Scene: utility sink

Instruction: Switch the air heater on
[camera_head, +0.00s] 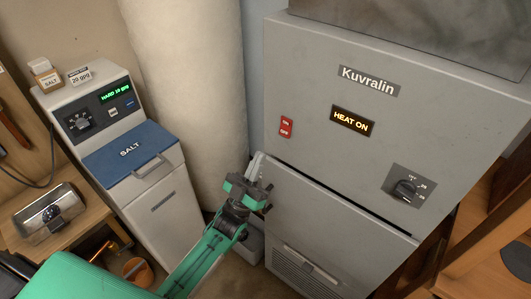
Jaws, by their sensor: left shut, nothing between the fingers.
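The air heater is the large grey cabinet (300,70) labelled Kuvralin on the right. Its display (353,121) is lit and reads HEAT ON in amber. A red rocker switch (286,127) marked ON and OFF sits on the left of its front panel. A black dial (405,189) sits at the lower right of the panel. My left gripper (257,167) is shut and empty, near the heater's left edge, below the red switch and apart from it. I cannot tell whether it touches the cabinet. My right gripper is not in view.
A white softener unit (170,205) with a blue SALT lid (130,149) and a green display stands at left. A thick pale column (190,80) rises between the two units. A wooden bench (75,232) with a metal device is at far left; wooden furniture (490,215) is at right.

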